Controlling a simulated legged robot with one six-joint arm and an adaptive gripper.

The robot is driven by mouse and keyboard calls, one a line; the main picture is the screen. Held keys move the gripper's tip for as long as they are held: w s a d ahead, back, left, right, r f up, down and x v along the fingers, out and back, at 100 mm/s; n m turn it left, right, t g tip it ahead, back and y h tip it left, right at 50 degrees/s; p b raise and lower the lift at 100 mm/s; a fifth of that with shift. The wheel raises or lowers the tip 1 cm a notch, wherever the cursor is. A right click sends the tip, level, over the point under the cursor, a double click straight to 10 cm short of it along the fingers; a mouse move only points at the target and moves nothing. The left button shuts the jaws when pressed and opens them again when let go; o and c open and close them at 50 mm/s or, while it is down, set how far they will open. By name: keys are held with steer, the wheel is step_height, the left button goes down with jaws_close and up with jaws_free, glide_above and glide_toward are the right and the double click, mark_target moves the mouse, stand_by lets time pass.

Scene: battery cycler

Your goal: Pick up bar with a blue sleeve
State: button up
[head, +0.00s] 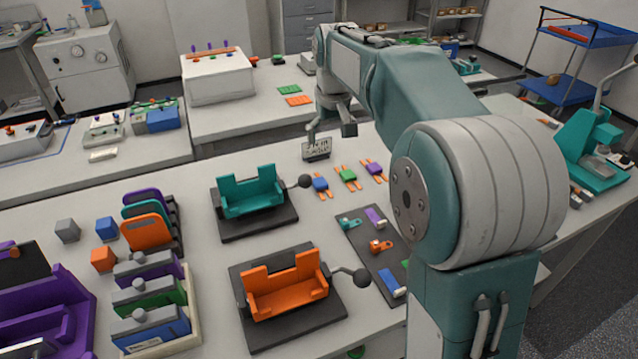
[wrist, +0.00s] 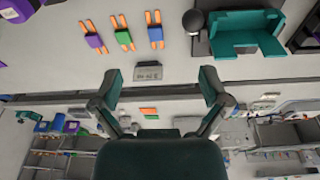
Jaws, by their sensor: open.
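The bar with a blue sleeve (head: 320,185) lies flat on the table, its orange ends showing past the sleeve. It is the leftmost of three sleeved bars in the head view; in the wrist view it is the rightmost (wrist: 155,34). My gripper (head: 330,137) is open and empty, above the table behind the bars and apart from them. In the wrist view, the two fingers of my gripper (wrist: 160,82) are wide apart, with the blue-sleeved bar beyond them toward the top.
Bars with green (head: 348,177) and purple (head: 374,168) sleeves lie beside it. A small sign (head: 316,149) stands behind the bars. A teal cradle (head: 252,198) with a black ball-ended lever is to the left. A dark mat (head: 364,238) with small parts lies in front.

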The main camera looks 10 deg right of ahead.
steer(key=w+f, duration=0.5)
steer(key=w, duration=0.2)
steer(key=g, duration=0.2)
glide_above(320, 181)
step_height(320, 181, down, 9)
steer(key=shift+n, duration=0.4)
steer(key=f, duration=0.5)
steer(key=shift+s+a, duration=0.1)
steer(key=shift+s, duration=0.2)
steer(key=f, duration=0.5)
steer(key=shift+w, duration=0.25)
steer(key=c, duration=1.3)
